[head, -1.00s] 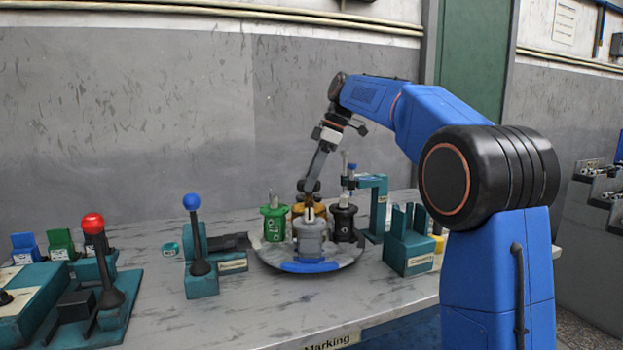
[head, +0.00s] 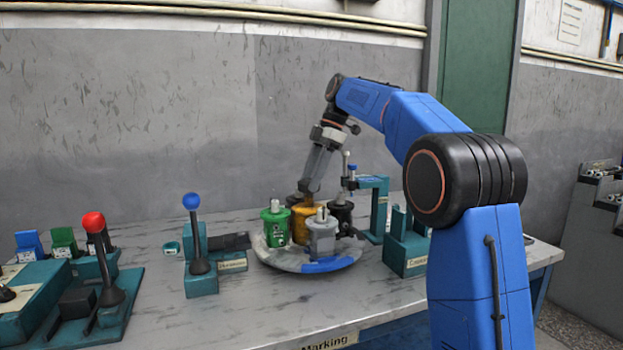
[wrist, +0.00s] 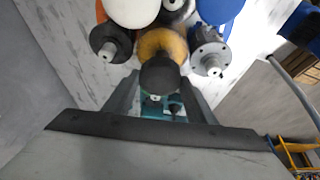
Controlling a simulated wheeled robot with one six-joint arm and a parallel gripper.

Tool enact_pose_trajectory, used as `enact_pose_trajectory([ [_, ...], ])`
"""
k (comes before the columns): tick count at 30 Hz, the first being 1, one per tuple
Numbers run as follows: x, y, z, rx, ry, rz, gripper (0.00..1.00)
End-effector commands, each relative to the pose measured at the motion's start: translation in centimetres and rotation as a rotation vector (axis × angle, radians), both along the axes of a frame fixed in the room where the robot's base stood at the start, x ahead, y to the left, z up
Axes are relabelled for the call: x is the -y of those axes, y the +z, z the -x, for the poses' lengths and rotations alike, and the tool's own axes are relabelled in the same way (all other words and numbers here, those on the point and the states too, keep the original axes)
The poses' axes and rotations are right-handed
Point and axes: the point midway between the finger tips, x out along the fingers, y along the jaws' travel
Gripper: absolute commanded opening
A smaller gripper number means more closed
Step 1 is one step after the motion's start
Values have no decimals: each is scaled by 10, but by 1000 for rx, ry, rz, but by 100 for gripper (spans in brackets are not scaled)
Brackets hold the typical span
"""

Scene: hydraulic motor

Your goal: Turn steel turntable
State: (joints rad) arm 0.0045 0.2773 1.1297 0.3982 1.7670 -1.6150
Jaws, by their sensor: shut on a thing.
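The round steel turntable (head: 277,257) stands on the bench, with a blue mark (head: 328,264) on its front right rim. It carries a green motor (head: 275,226) at left, a grey motor (head: 322,235) in front, and yellow (head: 303,221) and black (head: 342,218) motors behind. My gripper (head: 309,188) points down at the turntable's rear. In the wrist view, my gripper (wrist: 160,98) is shut on a dark round knob (wrist: 160,75) below a yellow part (wrist: 160,43). In the head view, motors partly hide the grip, and how the knob joins the turntable cannot be told.
Teal lever stands with a blue-knobbed lever (head: 192,225) and a red-knobbed lever (head: 101,255) are at left. A teal bracket (head: 374,205) and a teal holder (head: 405,245) stand close to the turntable's right. The bench front is clear.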

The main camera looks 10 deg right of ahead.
Motion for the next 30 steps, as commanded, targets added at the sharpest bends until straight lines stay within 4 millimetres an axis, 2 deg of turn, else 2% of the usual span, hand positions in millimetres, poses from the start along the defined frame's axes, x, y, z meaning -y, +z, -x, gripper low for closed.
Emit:
enact_pose_trajectory([
  [14, 1, 0, 0, 1, 5, 1, 10],
  [15, 1, 0, 0, 1, 5, 1, 58],
  [17, 1, 0, 0, 1, 5, 1, 70],
  [26, 0, 1, 0, 1, 6, 0, 70],
  [30, -3, 8, 6, 3, 6, 1, 70],
])
